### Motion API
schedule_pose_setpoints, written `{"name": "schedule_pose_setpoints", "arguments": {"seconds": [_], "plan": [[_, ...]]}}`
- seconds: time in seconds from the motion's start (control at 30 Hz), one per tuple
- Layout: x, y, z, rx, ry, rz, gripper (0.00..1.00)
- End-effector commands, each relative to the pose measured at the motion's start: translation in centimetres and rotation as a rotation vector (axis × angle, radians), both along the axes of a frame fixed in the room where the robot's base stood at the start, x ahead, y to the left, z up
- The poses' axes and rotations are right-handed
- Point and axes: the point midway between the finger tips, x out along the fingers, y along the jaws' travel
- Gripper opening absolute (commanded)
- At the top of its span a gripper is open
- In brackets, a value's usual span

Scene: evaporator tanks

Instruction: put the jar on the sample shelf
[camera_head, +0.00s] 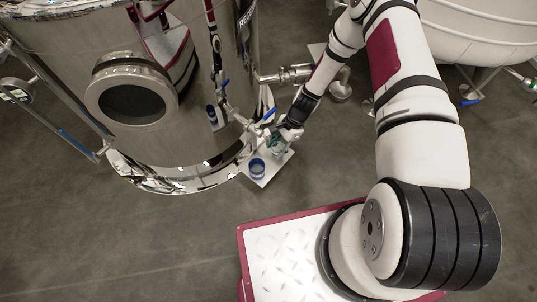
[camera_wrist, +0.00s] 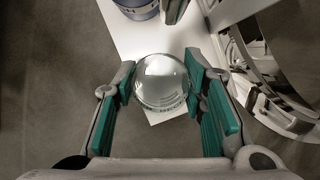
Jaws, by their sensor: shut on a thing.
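The clear glass jar (camera_wrist: 161,82) sits between the green finger pads of my gripper (camera_wrist: 166,88) in the wrist view. My gripper is shut on it. In the head view my gripper (camera_head: 284,142) is beside the big steel tank, and the jar (camera_head: 278,152) shows small and partly hidden under it. The white sample shelf (camera_wrist: 128,38) lies beneath the jar in the wrist view, and its near corner shows just past the jar. The shelf also shows in the head view (camera_head: 268,178). I cannot tell whether the jar touches the shelf.
A blue-banded container (camera_head: 257,167) stands on the shelf, left of the jar; it shows at the top of the wrist view (camera_wrist: 137,8). A steel valve with a blue handle (camera_head: 268,115) and the tank (camera_head: 160,130) are close by. Floor is open in front.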

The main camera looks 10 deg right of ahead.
Motion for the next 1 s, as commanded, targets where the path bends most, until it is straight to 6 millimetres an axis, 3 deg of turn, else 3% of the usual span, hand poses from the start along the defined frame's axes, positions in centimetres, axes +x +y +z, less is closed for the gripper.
{"name": "schedule_pose_setpoints", "arguments": {"seconds": [0.17, 0.3, 0.43, 0.8, 0.83, 0.9, 1.0], "plan": [[-0.5, 1.6, 0.0, 0.002, 0.001, 0.004, 0.04], [-1.2, 4.0, -0.1, 0.002, 0.001, 0.004, 0.04], [-1.1, 3.7, -1.5, 0.000, 0.000, 0.000, 0.04], [-1.0, 3.7, -1.7, 0.000, 0.000, 0.000, 0.04], [-1.0, 3.7, -1.7, 0.000, 0.000, 0.000, 0.40], [-1.0, 3.7, -1.7, 0.000, 0.000, 0.000, 0.56], [-1.0, 3.7, -1.7, 0.000, 0.000, 0.000, 0.58]]}}
